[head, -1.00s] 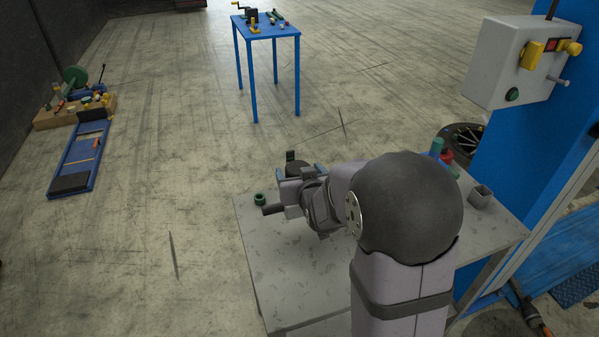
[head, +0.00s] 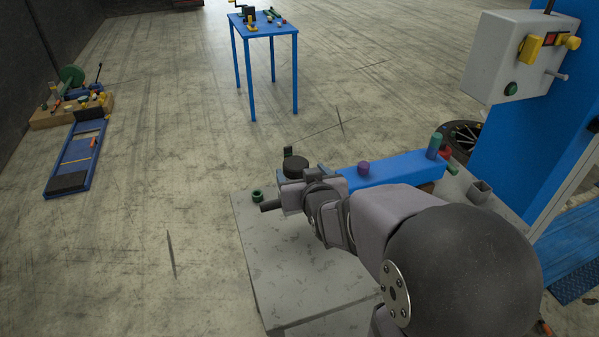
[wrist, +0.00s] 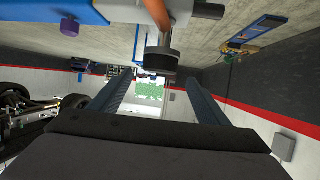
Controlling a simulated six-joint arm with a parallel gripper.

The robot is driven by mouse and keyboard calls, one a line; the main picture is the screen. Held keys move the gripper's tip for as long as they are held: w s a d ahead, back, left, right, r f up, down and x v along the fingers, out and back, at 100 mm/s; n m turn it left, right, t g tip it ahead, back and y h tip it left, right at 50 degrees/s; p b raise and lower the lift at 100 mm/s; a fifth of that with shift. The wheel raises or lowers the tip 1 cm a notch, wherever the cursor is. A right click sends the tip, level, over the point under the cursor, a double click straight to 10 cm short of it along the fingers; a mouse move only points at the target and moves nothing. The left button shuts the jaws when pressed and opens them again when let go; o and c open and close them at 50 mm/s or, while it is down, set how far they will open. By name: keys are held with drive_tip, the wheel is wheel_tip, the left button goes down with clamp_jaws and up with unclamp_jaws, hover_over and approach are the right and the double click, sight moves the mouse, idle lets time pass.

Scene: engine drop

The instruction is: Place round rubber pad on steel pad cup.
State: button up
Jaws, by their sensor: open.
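The round rubber pad (head: 296,165) is a thick black disc near the left end of a blue beam. In the wrist view the black pad (wrist: 157,64) lies against a silvery cylinder, which I take for the steel pad cup (wrist: 158,40). That view looks upside down, so the pad appears to sit on top of the cup. In the head view the cup is hidden. My gripper (wrist: 156,84) is open and empty. Its two fingers spread to either side of the pad's line, with the pad ahead and apart from them. In the head view my gripper (head: 298,184) is just in front of the pad.
The blue beam (head: 405,168) carries a purple knob (head: 363,169) and stands above the grey table (head: 300,270). A green ring (head: 257,195) lies at the table's left corner. A green cylinder (head: 436,146) and an open square box (head: 481,191) are at right.

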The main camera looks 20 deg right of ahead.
drive_tip(key=shift+v, duration=0.85)
drive_tip(key=shift+f, duration=0.15)
drive_tip(key=s+a+f+g+y, duration=0.1)
drive_tip(key=s+a+f+g, duration=0.3)
drive_tip(key=s+f+g, duration=0.5)
drive_tip(key=s+a+f+n+g, duration=0.1)
drive_tip(key=s+f+g, duration=0.3)
drive_tip(key=s, duration=1)
wheel_tip(320, 180, down, 3)
drive_tip(key=shift+s+a+f+n+y, duration=0.1)
drive_tip(key=shift+s+a+n+y, duration=0.15)
drive_tip(key=shift+a, duration=0.4)
drive_tip(key=shift+w, duration=0.1)
